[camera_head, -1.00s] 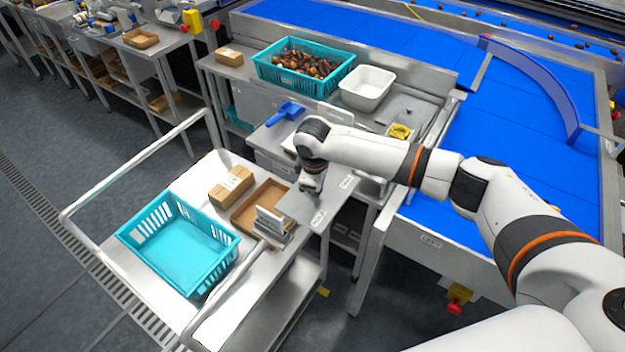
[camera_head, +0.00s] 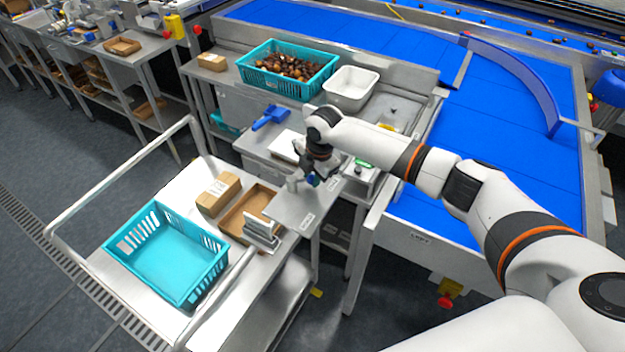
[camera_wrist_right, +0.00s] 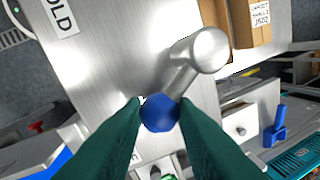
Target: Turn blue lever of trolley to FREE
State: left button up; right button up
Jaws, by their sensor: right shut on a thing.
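The trolley (camera_head: 205,300) stands at lower left, with a metal plate (camera_head: 284,213) at its right corner carrying two small labels. The lever has a silver post and arm (camera_wrist_right: 190,62) ending in a round blue knob (camera_wrist_right: 160,112). In the head view the post (camera_head: 292,184) stands up from the plate. My right gripper (camera_wrist_right: 159,115) is shut on the blue knob, its green fingers on either side; in the head view it (camera_head: 312,181) is over the plate's far right part. A label partly reading "OLD" (camera_wrist_right: 62,18) shows in the wrist view; the other label's text is too small to read.
On the trolley are a teal crate (camera_head: 225,262), a cardboard box (camera_head: 218,193) and an open brown tray (camera_head: 232,222). A blue conveyor is at right.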

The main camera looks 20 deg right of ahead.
jog(key=shift+w+d+r+n+b, duration=0.1)
jog(key=shift+w+n+b, duration=0.2)
jog(key=shift+n, duration=0.3)
jog(key=shift+w+d+f+n+b, duration=0.1)
jog(key=shift+w+n+b, duration=0.2)
jog(key=shift+n, duration=0.3)
jog(key=shift+w+d+r+n+b, duration=0.1)
jog(key=shift+w+n+b, duration=0.2)
jog(key=shift+n, duration=0.3)
jog(key=shift+y, duration=0.3)
jog(key=o, duration=1)
jog(key=b+v, duration=0.4)
jog(key=v, duration=0.8)
